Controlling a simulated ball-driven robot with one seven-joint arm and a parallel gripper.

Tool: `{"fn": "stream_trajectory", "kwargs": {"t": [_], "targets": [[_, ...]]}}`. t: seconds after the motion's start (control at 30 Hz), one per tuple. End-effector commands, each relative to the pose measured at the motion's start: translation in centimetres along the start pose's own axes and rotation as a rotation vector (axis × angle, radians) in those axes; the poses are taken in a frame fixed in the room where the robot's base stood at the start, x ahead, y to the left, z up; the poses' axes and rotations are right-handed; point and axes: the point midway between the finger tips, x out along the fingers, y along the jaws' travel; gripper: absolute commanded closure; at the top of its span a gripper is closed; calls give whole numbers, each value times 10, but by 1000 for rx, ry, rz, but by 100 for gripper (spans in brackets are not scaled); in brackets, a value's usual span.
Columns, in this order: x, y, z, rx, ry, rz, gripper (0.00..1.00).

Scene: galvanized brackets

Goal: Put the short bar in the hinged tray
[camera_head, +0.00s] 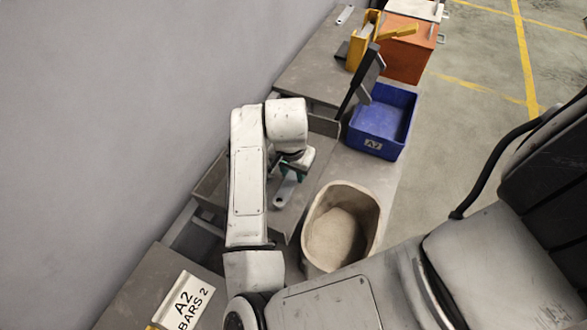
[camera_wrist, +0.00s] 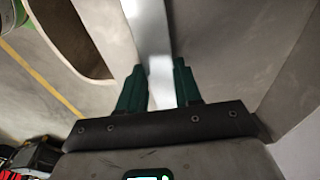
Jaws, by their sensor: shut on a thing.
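My gripper (camera_head: 292,176) is shut on a short bar (camera_head: 284,192), a pale metal strip that sticks out below the fingers with a hole near its end. In the wrist view the bar (camera_wrist: 150,35) runs upward from between the two green fingers (camera_wrist: 161,88). The bar is over the grey metal tray (camera_head: 291,217), which has raised walls and looks like the hinged tray. I cannot tell whether the bar touches its floor. My arm hides part of the tray.
A beige bin (camera_head: 374,203) with sandy contents stands right of the tray. A blue bin (camera_head: 407,150) labelled A2 is beyond it, beside a black upright lever (camera_head: 362,80). A yellow device (camera_head: 360,45) and an orange box (camera_head: 405,60) are at the back. A sign (camera_head: 184,301) reads "A2 BARS 2".

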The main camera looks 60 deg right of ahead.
Motion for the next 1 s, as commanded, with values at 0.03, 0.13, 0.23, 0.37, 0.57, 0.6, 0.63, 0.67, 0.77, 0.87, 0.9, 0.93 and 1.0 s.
{"fn": "stream_trajectory", "kwargs": {"t": [0.03,0.13,0.23,0.37,0.57,0.6,0.63,0.67,0.77,0.87,0.9,0.93,1.0], "targets": [[0,0,0,0,1,0,100],[0,0,0,0,1,0,100],[3,0,0,0,1,0,100],[2,0,0,0,0,0,55],[2,0,0,0,0,1,41],[2,0,0,0,0,1,41],[2,0,0,0,0,1,41],[2,0,0,0,0,1,41],[1,1,0,0,0,1,41],[-4,0,0,0,0,0,41],[-8,0,-1,0,1,0,41],[-12,0,-1,0,2,-1,41],[-23,0,-1,2,2,-1,41]]}}
